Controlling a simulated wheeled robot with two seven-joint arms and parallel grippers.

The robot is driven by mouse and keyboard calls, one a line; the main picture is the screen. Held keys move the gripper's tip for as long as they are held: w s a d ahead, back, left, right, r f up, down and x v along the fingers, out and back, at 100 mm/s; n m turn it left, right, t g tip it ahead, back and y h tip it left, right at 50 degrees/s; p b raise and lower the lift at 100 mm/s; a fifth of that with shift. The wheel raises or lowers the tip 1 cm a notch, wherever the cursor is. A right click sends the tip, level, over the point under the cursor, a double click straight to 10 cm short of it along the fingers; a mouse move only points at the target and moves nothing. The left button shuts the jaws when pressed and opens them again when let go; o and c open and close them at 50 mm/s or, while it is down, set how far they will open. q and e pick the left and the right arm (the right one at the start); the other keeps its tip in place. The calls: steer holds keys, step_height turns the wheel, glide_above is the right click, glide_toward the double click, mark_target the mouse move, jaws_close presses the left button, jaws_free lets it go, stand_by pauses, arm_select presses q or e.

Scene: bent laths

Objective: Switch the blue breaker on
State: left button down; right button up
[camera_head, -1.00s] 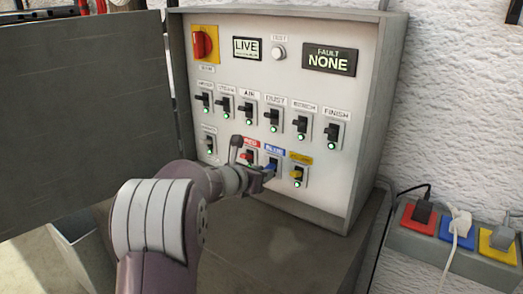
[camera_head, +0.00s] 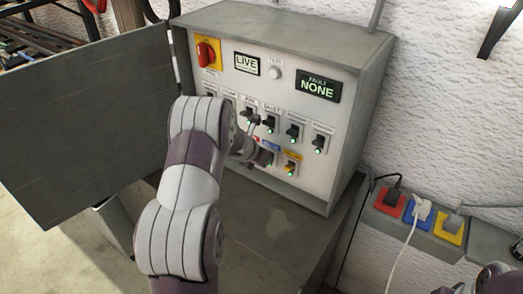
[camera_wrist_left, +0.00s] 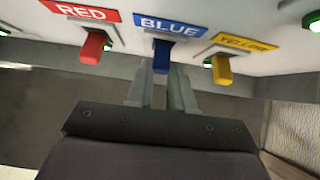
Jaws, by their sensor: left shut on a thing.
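The blue breaker's lever (camera_wrist_left: 161,55) sits under the BLUE label (camera_wrist_left: 170,26) in the left wrist view, between the red lever (camera_wrist_left: 93,46) and the yellow lever (camera_wrist_left: 222,69). My left gripper (camera_wrist_left: 161,82) is shut on the blue lever from below. In the head view my left gripper (camera_head: 262,157) is at the panel's lower row, just below the blue label (camera_head: 270,146), and my arm partly covers that row. The blue breaker's lamp is hidden.
The grey panel box (camera_head: 345,150) has green lamps by several breakers, a red knob (camera_head: 205,51) and a display reading NONE (camera_head: 317,87). Its open door (camera_head: 85,120) stands left. Coloured sockets with plugs (camera_head: 420,215) are at right.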

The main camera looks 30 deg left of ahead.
stand_by(0.3)
arm_select(q)
steer(key=c, duration=1)
jaws_free()
steer(key=shift+w, duration=0.1)
steer(key=v, duration=1.2)
steer(key=shift+s+r, duration=0.25)
steer(key=shift+s, duration=0.05)
